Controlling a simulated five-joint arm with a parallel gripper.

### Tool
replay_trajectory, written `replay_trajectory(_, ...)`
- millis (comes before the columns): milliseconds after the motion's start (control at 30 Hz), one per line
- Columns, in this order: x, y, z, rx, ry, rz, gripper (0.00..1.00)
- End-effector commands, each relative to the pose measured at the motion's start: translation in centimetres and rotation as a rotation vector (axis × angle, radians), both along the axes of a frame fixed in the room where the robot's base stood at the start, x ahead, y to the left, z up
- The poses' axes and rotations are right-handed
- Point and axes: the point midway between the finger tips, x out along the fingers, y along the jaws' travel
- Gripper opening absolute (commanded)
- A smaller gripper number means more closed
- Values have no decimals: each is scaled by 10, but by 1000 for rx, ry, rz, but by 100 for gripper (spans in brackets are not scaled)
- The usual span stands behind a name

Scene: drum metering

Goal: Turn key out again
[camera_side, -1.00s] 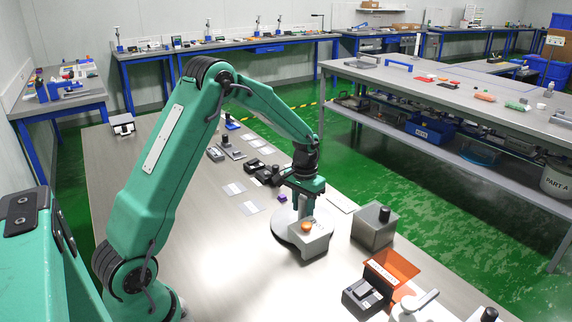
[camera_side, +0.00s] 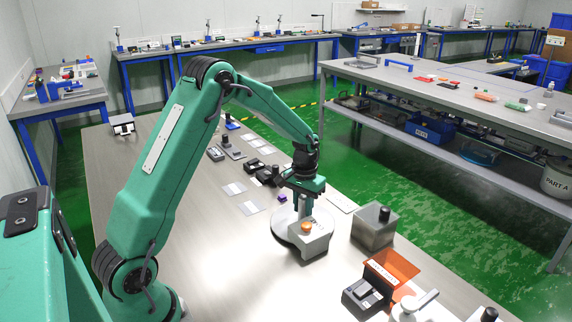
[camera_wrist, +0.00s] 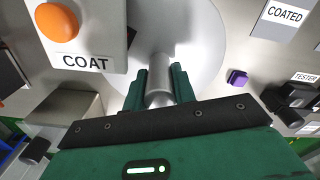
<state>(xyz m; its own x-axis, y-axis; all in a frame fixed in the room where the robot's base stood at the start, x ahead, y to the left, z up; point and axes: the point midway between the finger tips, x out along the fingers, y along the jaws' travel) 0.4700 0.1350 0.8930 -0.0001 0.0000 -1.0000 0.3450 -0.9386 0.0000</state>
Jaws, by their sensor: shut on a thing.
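My gripper (camera_side: 304,207) points down over a round pale disc (camera_side: 282,238) beside the COAT box (camera_side: 316,246). In the wrist view, the green jaws (camera_wrist: 159,92) are shut on a silver cylindrical piece (camera_wrist: 158,95), which I take for the key. The piece runs from between the jaws towards the pale disc (camera_wrist: 200,45). The COAT box (camera_wrist: 88,75) has an orange button (camera_wrist: 57,22) on top and stands close to the left of the jaws. The lower end of the key and its turn angle cannot be made out.
A grey box with a black knob (camera_side: 375,230) stands right of the disc. An orange-lidded unit (camera_side: 390,267) is in front. A small purple block (camera_wrist: 237,77), the COATED label (camera_wrist: 284,13) and the TESTER unit (camera_wrist: 292,98) lie to the right in the wrist view.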

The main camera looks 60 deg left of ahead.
Motion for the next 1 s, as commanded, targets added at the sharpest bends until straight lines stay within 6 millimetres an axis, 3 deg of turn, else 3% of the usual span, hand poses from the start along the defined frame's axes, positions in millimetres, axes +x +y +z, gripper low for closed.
replay_trajectory(1000, 1, 0, 2, 0, -2, 492, 0)
